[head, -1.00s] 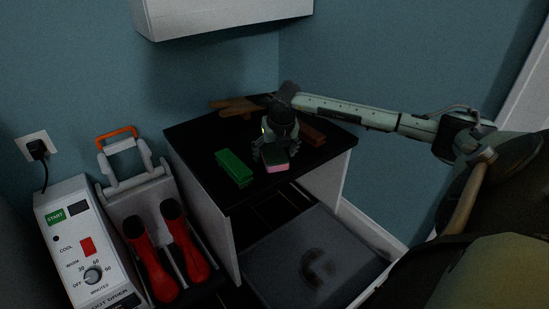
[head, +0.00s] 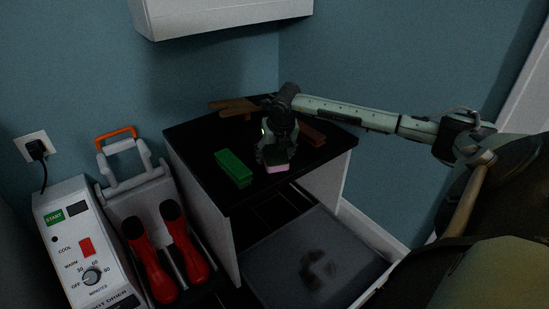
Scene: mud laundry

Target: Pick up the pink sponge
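The pink sponge (head: 278,169) lies on the black top of the low cabinet (head: 208,180), near its front edge. Its pink side shows, and its upper part is mostly hidden by my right gripper. My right gripper (head: 275,156) points down right over the sponge, with its fingers close about it. I cannot tell whether the fingers are pressed on it. The sponge appears to rest on the top. My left gripper is not in view.
A green brush-like block (head: 233,168) lies just left of the gripper. A brown wooden object (head: 235,107) lies at the back, and a reddish-brown block (head: 312,135) lies to the right. A boot dryer (head: 85,250) with red boots (head: 185,245) stands at left. A white wall unit hangs above.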

